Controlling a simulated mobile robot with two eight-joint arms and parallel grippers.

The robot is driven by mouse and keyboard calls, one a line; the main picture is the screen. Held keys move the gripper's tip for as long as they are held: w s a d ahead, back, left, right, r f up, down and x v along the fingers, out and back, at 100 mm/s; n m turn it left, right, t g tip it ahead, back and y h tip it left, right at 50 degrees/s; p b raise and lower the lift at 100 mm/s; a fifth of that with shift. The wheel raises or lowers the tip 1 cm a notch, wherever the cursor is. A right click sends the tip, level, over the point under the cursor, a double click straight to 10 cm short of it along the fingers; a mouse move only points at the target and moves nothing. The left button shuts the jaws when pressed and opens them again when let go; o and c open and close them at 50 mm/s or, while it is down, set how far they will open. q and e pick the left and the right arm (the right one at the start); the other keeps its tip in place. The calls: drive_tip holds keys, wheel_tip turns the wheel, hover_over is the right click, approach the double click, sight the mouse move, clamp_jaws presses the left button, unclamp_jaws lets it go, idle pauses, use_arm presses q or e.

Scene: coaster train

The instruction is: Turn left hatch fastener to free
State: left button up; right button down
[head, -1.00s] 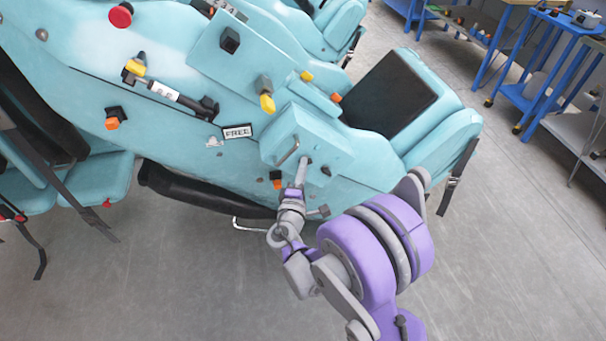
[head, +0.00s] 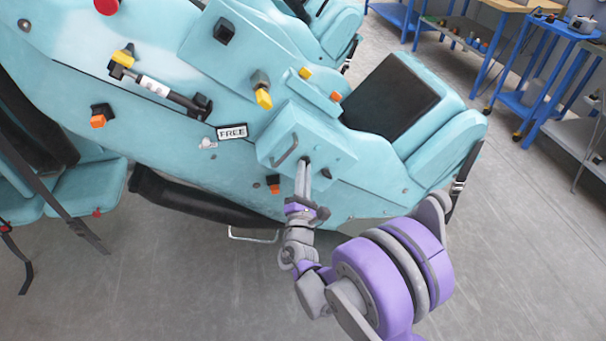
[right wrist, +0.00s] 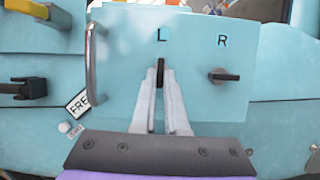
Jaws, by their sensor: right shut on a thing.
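The light-blue hatch (right wrist: 198,45) has a curved metal handle on its left edge and the letters L and R. It also shows in the head view (head: 283,122). The left hatch fastener (right wrist: 161,72) is a dark tab under the L and stands upright in the right wrist view. The right fastener (right wrist: 223,76), under the R, lies sideways. My right gripper (right wrist: 161,92) is shut on the left fastener, one finger on each side. In the head view my right gripper (head: 303,168) meets the hatch front and hides that fastener. My left gripper is not in view.
A FREE label (head: 232,132) sits left of the hatch on the blue car body. A yellow-tipped knob (head: 263,97) and an orange-tipped knob (head: 273,183) stick out near the hatch. Blue carts (head: 525,100) stand at the far right. Grey floor is open at lower left.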

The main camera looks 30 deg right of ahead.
idle(0.3)
drive_tip(key=c, duration=0.9)
unclamp_jaws()
drive_tip(key=shift+c, duration=0.2)
drive_tip(key=b+v, duration=0.1)
drive_tip(key=v, duration=0.9)
drive_tip(key=shift+s+a, duration=0.15)
drive_tip(key=shift+s, duration=0.15)
drive_tip(key=shift+f, duration=0.15)
